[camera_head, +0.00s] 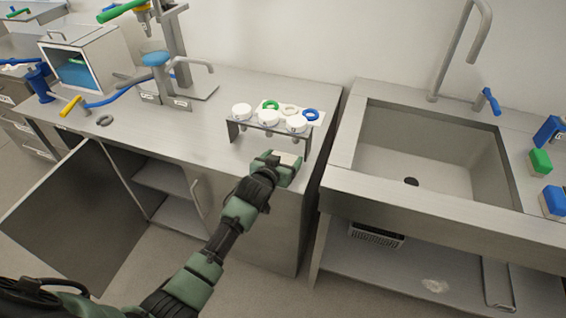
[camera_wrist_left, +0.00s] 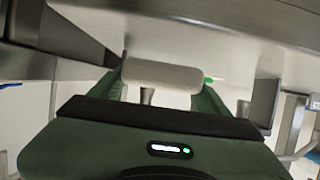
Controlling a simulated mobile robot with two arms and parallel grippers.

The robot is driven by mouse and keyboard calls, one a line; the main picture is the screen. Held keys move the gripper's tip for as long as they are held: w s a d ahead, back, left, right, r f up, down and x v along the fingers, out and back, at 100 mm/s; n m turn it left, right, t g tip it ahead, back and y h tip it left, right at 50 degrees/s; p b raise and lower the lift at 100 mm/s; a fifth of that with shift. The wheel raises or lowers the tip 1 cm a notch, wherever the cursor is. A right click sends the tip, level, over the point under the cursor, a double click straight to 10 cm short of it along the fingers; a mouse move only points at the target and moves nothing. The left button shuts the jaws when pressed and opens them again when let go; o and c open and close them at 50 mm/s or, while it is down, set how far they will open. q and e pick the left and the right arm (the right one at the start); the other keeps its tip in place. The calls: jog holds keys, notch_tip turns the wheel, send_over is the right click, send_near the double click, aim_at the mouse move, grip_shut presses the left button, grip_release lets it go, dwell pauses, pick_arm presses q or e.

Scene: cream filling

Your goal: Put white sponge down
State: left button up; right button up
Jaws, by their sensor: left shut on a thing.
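The white sponge (camera_head: 287,157) is in my left gripper (camera_head: 277,166) in the head view, near the front right corner of the steel counter. In the left wrist view, the pale sponge (camera_wrist_left: 163,75) lies across between the two green fingers of my left gripper (camera_wrist_left: 160,88). The gripper is shut on it. The sponge appears close to the counter edge, but I cannot tell if it touches anything. My right gripper is not in view.
A small rack (camera_head: 268,124) with white-lidded containers stands just behind the gripper. The sink (camera_head: 430,150) is to the right, with blue and green sponges (camera_head: 541,163) beside it. A cabinet door (camera_head: 85,215) hangs open at the left.

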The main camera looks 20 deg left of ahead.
pick_arm(q)
jog(key=shift+f, duration=0.85)
jog(key=shift+f, duration=0.15)
jog(key=o, duration=1.3)
